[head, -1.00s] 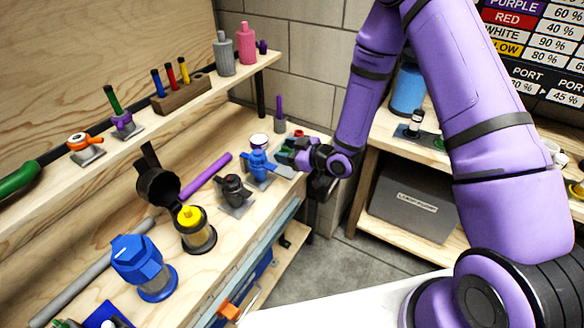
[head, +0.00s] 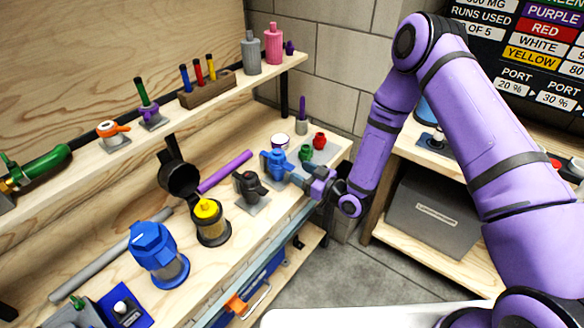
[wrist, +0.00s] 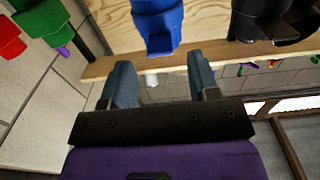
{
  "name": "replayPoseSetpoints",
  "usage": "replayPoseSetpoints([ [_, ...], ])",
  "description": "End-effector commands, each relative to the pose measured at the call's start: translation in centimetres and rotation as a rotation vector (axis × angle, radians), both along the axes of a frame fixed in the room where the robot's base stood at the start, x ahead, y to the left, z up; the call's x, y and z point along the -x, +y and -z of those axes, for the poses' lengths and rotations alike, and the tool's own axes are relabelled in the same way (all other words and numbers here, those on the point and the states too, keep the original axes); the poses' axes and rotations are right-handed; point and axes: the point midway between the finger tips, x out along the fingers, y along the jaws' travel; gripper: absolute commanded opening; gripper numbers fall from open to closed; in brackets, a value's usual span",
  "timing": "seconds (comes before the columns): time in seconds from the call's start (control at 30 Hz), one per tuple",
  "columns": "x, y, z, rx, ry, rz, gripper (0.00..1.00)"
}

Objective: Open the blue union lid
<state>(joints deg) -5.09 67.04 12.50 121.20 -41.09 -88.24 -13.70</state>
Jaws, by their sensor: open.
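A blue union fitting (head: 274,165) stands on a grey plate on the workbench in the head view. Its blue body and protruding tab (wrist: 160,28) show at the top middle of the wrist view. My gripper (head: 298,179) is just right of it, at the bench's front edge. In the wrist view my gripper (wrist: 160,70) is open and empty. Its two fingers point toward the blue tab, one to each side, with a gap short of it. I cannot tell how the lid joins the body.
A black fitting (head: 249,191) stands left of the blue one. Green (head: 305,153) and red (head: 319,141) fittings stand behind to the right. A yellow-topped filter (head: 210,220) and blue-capped filter (head: 157,252) stand farther left. A shelf (head: 120,150) runs above the bench.

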Motion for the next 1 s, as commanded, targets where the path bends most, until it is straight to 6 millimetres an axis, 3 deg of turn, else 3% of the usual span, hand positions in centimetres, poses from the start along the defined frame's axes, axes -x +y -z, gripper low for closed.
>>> replayPoseSetpoints([
  [0.3, -2.3, 2.9, 0.0, 0.001, -0.001, 0.001, 0.55],
  [0.67, -2.6, 3.3, 0.0, 0.001, 0.001, 0.001, 0.55],
  [0.9, -2.6, 3.3, 0.0, 0.001, 0.001, 0.001, 0.02],
  [1.0, -2.6, 3.3, 0.0, 0.001, 0.001, 0.001, 0.0],
])
